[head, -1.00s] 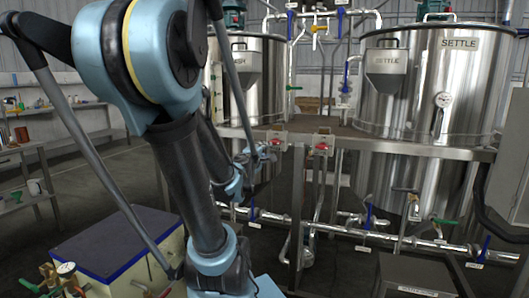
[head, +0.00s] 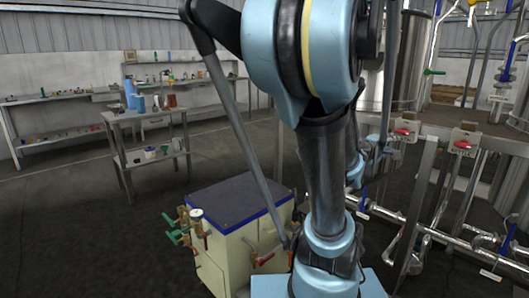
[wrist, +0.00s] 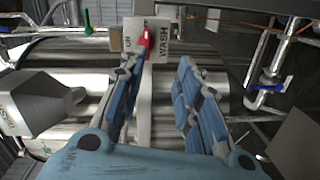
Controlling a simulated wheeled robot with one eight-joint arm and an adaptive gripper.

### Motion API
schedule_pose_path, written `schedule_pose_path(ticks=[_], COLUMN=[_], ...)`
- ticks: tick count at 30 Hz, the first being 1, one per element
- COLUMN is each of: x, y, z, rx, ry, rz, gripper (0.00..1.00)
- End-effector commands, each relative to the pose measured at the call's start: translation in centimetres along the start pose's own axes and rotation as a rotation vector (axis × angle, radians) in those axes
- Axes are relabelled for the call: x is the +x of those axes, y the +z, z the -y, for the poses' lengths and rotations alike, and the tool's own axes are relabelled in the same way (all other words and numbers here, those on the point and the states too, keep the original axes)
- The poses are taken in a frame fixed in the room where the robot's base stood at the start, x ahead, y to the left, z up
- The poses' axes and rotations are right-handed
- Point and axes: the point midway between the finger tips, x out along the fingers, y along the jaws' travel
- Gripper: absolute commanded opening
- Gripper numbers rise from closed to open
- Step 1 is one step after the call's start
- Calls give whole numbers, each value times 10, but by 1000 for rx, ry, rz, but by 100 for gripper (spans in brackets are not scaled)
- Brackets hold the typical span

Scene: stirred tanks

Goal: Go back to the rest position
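My gripper is open in the wrist view (wrist: 158,64), with its two blue-padded fingers apart and nothing held between them. A red handle (wrist: 146,43) in front of a WASH switch plate (wrist: 165,36) shows by the left fingertip. I cannot tell whether they touch.
A cream cabinet with a dark, blue-edged top (head: 238,196) and small valves stands left of my arm. Pipes and red-handled valves (head: 405,131) are at right. A workbench (head: 150,114) stands back left. The floor at left is clear.

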Motion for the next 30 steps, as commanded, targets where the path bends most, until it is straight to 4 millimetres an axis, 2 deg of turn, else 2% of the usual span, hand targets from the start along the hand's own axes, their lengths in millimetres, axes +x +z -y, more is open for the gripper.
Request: schedule_pose_path(ticks=[5, 11, 17, 21, 25, 27, 30], x=[-30, -80, -157, -223, -275, -295, -311], y=[1, -3, -15, -23, -26, -27, -27], z=[38, 100, 166, 201, 218, 222, 225], rx=[221, 413, 519, 534, 517, 506, 495], ry=[-162, -430, -765, -1012, -1193, -1259, -1315], rz=[87, 196, 300, 362, 404, 417, 429], gripper=[31, 31, 31, 31, 31, 31, 31])
